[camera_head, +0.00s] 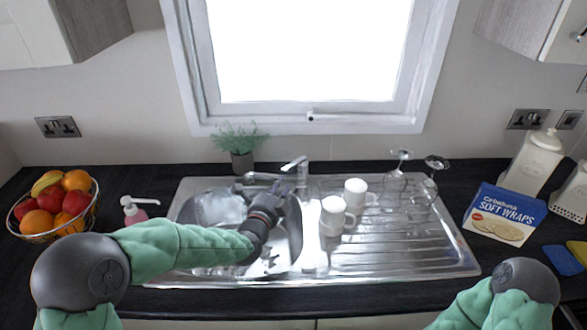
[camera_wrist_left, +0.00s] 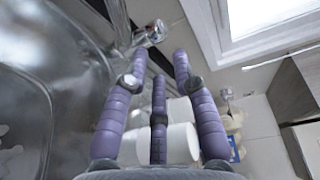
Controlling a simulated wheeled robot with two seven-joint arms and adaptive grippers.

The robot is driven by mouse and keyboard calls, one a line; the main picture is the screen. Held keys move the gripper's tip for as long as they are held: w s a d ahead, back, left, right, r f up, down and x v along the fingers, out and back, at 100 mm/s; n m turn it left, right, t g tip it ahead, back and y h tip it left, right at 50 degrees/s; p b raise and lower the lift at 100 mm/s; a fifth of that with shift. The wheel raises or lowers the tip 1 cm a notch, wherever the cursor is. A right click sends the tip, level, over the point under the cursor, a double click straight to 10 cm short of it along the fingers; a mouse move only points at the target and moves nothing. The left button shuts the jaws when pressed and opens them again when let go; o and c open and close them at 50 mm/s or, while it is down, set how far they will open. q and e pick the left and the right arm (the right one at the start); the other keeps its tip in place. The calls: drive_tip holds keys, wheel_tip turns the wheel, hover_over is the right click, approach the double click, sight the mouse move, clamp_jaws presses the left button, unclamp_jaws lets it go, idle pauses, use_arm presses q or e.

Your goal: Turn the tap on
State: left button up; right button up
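The chrome tap (camera_head: 297,164) stands at the back of the steel sink, below the window. My left gripper (camera_head: 270,184) is over the sink bowl, in front of the tap and a little to its left. In the left wrist view, the purple fingers (camera_wrist_left: 160,60) are spread with nothing between them, so the gripper is open. There the tap's chrome end (camera_wrist_left: 151,34) shows just beyond the left fingertip; I cannot tell whether they touch. My right gripper is out of view; only part of my right arm shows at the lower right.
Two white mugs (camera_head: 333,215) stand on the drainer (camera_head: 400,248) right of the bowl, with upturned glasses (camera_head: 395,182) behind. A potted plant (camera_head: 241,160) stands behind the sink. A soap bottle (camera_head: 133,210) and fruit basket (camera_head: 88,217) are left; a wraps box (camera_head: 505,214) is right.

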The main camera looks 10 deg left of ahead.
sight(291, 166)
use_arm(q)
drive_tip(key=w, duration=0.3)
drive_tip(key=w+b, duration=0.1)
drive_tip(key=w, duration=0.2)
drive_tip(key=w+b, duration=0.1)
drive_tip(key=w, duration=0.3)
drive_tip(key=shift+w+d+f, duration=0.1)
drive_tip(key=shift+d+f, duration=0.2)
clamp_jaws()
